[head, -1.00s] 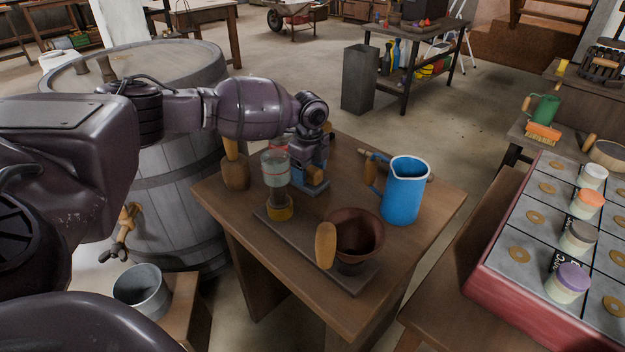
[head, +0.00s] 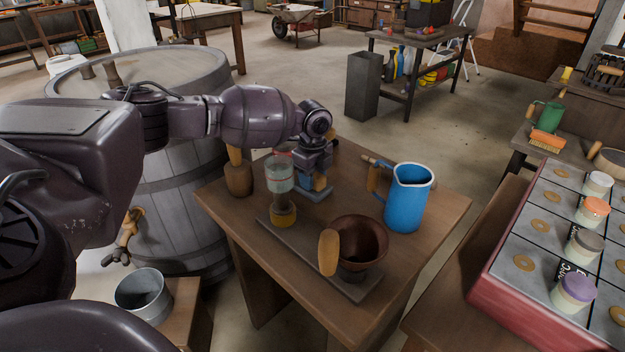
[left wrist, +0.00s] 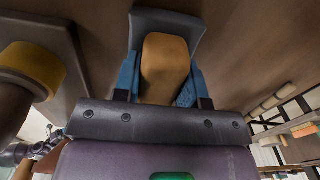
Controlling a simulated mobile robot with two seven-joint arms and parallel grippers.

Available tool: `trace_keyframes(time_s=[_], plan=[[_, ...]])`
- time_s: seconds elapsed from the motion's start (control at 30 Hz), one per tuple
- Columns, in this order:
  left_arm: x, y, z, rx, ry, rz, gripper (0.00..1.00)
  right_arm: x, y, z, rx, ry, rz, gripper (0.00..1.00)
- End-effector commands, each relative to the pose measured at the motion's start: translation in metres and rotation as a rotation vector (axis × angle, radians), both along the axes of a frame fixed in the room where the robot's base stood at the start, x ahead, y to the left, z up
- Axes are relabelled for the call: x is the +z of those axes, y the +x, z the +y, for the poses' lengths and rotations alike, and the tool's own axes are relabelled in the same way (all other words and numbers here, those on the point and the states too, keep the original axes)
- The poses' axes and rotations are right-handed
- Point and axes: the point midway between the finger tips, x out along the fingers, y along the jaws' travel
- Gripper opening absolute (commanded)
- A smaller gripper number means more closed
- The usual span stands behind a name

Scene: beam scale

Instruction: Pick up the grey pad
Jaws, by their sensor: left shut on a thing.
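The grey pad (head: 318,195) lies flat at the back of the small wooden table, under my left gripper (head: 313,183). It has a stubby wooden handle (head: 320,184). In the left wrist view the handle (left wrist: 165,68) stands between the blue fingers of the left gripper (left wrist: 160,78), which are shut on it. There the grey pad (left wrist: 168,20) shows beyond the handle, against the brown tabletop. The fingers and handle hide part of the pad. My right gripper is not in view.
A brown bowl (head: 358,240) with a wooden handle is in front. A blue jug (head: 408,198) stands right, a wooden mallet (head: 238,178) left. The barrel (head: 180,150) is behind my arm.

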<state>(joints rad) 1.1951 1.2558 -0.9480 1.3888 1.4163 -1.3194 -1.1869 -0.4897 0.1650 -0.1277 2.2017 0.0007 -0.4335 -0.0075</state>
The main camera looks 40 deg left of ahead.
Motion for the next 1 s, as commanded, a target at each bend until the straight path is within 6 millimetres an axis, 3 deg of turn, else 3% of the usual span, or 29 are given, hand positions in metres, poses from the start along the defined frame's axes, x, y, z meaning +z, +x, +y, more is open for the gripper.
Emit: trace_keyframes(time_s=[0.17, 0.5, 0.7, 1.0], plan=[[0.029, 0.001, 0.000, 0.000, -0.001, -0.010, 0.13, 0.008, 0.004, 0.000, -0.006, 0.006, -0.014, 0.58], [0.118, 0.001, -0.001, -0.001, -0.002, -0.014, 0.13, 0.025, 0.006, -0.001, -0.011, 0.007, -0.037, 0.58], [0.161, 0.001, -0.001, -0.001, -0.002, -0.011, 0.13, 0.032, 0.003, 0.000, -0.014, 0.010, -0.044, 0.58], [0.195, 0.001, 0.000, -0.001, -0.001, -0.005, 0.13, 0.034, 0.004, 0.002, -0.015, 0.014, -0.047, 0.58]])
